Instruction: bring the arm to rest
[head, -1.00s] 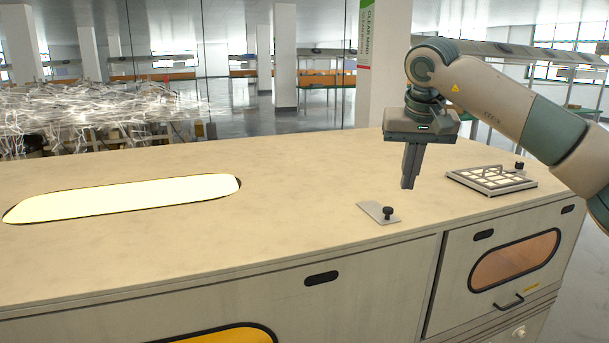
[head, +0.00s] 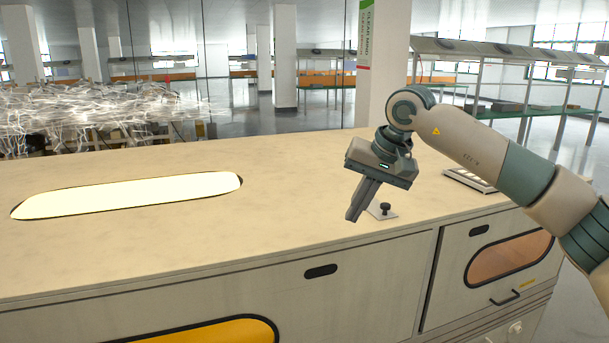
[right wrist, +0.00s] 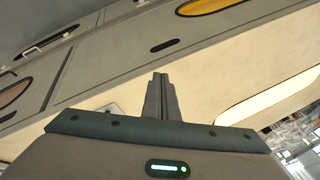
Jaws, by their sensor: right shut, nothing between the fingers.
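My right gripper (head: 356,214) is in the head view, above the front part of the pale cabinet top. It is tilted, with its fingers pointing down and to the left. Its fingers are together and hold nothing. In the right wrist view the closed fingers (right wrist: 161,80) point toward the cabinet's front edge. My left gripper is not in the head view.
The cabinet top (head: 290,190) has a lit long opening (head: 130,195) at left. A small plate with a black knob (head: 385,209) is just behind my right gripper. A white gridded tray (head: 470,180) lies partly behind my arm. The middle of the top is clear.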

